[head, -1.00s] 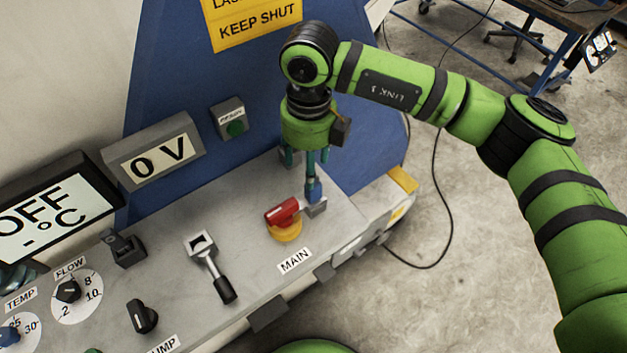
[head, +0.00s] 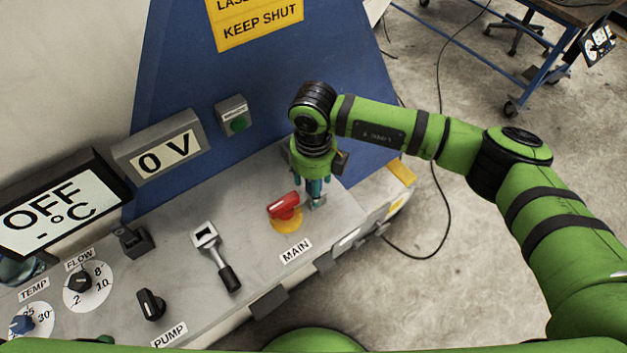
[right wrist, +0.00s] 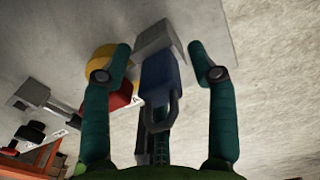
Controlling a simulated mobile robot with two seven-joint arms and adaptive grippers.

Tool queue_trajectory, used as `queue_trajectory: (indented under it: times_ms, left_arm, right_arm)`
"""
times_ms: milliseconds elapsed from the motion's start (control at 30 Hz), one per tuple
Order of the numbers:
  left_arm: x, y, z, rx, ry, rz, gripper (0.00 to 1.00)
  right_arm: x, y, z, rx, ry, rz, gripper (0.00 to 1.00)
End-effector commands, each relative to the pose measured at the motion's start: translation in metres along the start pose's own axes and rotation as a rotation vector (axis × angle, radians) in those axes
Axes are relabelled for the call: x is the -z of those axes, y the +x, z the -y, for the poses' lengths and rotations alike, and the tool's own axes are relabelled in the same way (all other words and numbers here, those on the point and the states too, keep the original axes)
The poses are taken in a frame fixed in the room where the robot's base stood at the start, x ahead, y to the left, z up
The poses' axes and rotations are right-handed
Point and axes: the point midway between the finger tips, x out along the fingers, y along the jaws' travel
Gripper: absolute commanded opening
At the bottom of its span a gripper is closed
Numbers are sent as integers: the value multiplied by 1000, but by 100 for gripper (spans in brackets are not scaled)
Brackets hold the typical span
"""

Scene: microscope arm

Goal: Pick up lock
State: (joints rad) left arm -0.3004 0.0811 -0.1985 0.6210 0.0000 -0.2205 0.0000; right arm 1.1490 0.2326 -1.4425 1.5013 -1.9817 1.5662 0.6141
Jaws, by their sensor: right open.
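The lock is a blue padlock (right wrist: 160,82) with a dark shackle, seen in the right wrist view. It lies between the two teal fingers of my right gripper (right wrist: 160,52), with a gap on both sides. Its far end meets a grey block (right wrist: 157,38); I cannot tell how they are joined. In the head view my right gripper (head: 314,190) is over the console's right end, pointing down and open, beside the red MAIN handle (head: 284,204). There its fingers mostly hide the lock. My left gripper is not in view.
The red handle sits on a yellow disc (head: 287,224), close to the right gripper. A grey lever (head: 219,257), a black knob (head: 151,304) and FLOW and TEMP dials are further left. A blue panel (head: 260,60) rises behind.

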Motion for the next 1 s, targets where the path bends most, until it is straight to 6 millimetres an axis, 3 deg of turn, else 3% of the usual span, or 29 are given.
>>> queue_trajectory:
  times_ms: [33, 133, 167, 633, 900, 1000]
  left_arm:
    - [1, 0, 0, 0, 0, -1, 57]
    - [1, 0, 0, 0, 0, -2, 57]
    - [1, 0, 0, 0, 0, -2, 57]
    - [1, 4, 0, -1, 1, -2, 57]
    - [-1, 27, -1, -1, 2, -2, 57]
    - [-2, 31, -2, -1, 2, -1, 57]
  right_arm:
    - [0, 0, 0, 0, 0, 0, 47]
    - [0, 0, 0, 0, 0, 0, 7]
    - [0, 0, 0, 0, 0, 0, 0]
    - [-1, -5, 0, 0, 0, 1, 0]
    - [-2, -37, 1, 1, -1, 7, 0]
    - [10, -47, -9, -1, -4, 3, 0]
